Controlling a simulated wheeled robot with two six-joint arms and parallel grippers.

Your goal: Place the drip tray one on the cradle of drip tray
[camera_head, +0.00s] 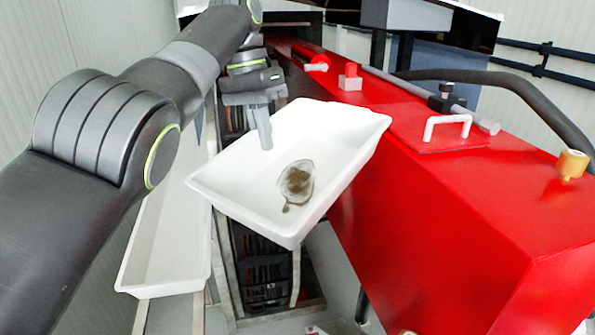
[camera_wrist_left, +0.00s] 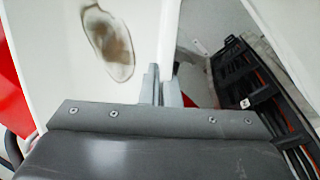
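A white rectangular drip tray (camera_head: 325,125) with a brown oily puddle (camera_head: 297,182) in it is held tilted in mid-air beside the red machine. My left gripper (camera_head: 262,128) is at its rear left wall, with one finger inside the tray. In the left wrist view the fingers (camera_wrist_left: 158,88) are closed over the tray's wall, and the tray (camera_wrist_left: 60,75) fills the left side. A second long white tray (camera_head: 165,240) sits lower at the left on a metal frame. I cannot tell which part is the cradle. My right gripper is not in view.
The red machine housing (camera_head: 450,215), with a white handle (camera_head: 447,125) and a brass cap (camera_head: 572,164), takes up the right side. A dark rack (camera_head: 265,265) stands below the held tray. A pale ribbed wall (camera_head: 100,35) is close at the left.

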